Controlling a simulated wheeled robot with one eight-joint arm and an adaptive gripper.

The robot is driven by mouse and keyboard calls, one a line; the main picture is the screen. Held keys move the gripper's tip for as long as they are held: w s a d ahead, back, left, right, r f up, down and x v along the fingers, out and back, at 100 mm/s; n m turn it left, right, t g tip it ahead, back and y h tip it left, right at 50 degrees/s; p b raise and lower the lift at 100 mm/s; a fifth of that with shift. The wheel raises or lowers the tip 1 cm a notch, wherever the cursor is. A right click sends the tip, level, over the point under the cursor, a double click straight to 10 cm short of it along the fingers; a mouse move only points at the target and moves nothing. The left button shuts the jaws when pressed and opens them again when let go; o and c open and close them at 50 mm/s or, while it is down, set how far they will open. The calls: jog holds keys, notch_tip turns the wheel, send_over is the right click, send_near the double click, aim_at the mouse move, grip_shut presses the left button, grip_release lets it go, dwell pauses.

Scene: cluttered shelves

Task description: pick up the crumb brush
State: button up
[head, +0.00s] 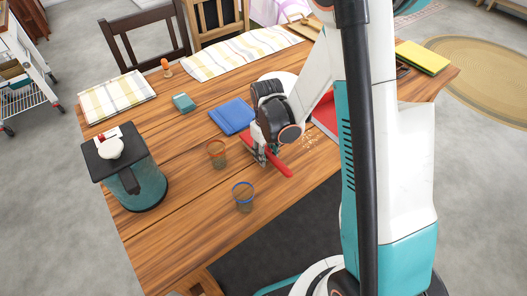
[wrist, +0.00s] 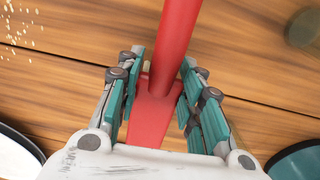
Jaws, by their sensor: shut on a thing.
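The crumb brush (head: 279,168) is red, with a long rounded handle that shows beside my gripper in the head view. In the wrist view the brush (wrist: 176,45) runs from the top edge down between the fingers, where it widens into a flat part. My gripper (head: 262,160) is shut on it, with the teal finger pads on either side in the wrist view (wrist: 158,75). The brush is at or just above the wooden table (head: 180,235); I cannot tell if it touches. Its bristles are hidden.
A red dustpan-like piece (head: 325,115) is partly hidden behind my arm, near pale crumbs (head: 310,138). An orange-rimmed glass (head: 216,155) and a blue-rimmed glass (head: 243,197) stand close by. A blue cloth (head: 232,116) and a teal coffee machine (head: 128,175) are left.

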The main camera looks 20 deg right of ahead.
notch_tip(320, 180, up, 20)
jog(key=p, duration=0.7)
jog(key=shift+f, duration=0.1)
